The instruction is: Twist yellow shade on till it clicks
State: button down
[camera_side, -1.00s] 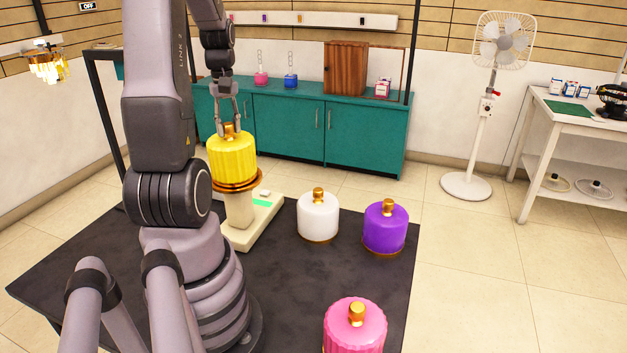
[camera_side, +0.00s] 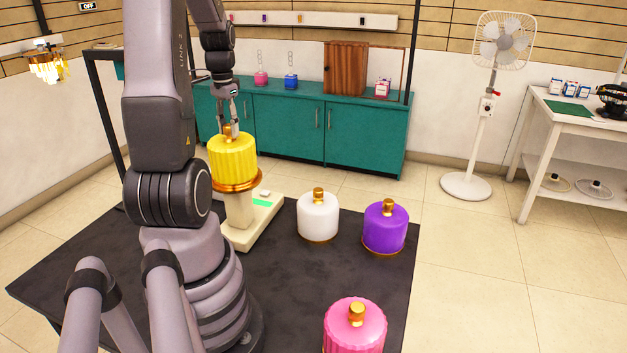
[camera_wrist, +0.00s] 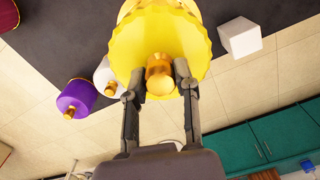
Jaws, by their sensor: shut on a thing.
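The yellow shade (camera_side: 232,160) is a ribbed cylinder with a gold knob on top. It sits upright on the gold ring (camera_side: 236,186) of a cream stand (camera_side: 250,226). My gripper (camera_side: 230,131) comes from above, with its fingers shut on the shade's gold knob. In the wrist view the two fingers of my gripper (camera_wrist: 159,78) lie on either side of the gold knob (camera_wrist: 159,82), with the yellow shade (camera_wrist: 125,48) behind it. Whether the shade's lower edge is fully seated on the ring cannot be told.
White (camera_side: 318,217), purple (camera_side: 384,228) and pink (camera_side: 355,328) shades stand on the dark mat (camera_side: 290,290), right of the stand. A teal cabinet (camera_side: 290,136) is behind. A lit hanging lamp (camera_side: 48,68) is at upper left. The mat's middle is clear.

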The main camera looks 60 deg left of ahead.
dwell(0.3)
jog(key=c, duration=0.8)
grip_release()
jog(key=shift+o, duration=0.2)
jog(key=o, duration=0.6)
jog(key=shift+o, duration=0.2)
jog(key=shift+r, duration=0.1)
jog(key=shift+r, duration=3.7)
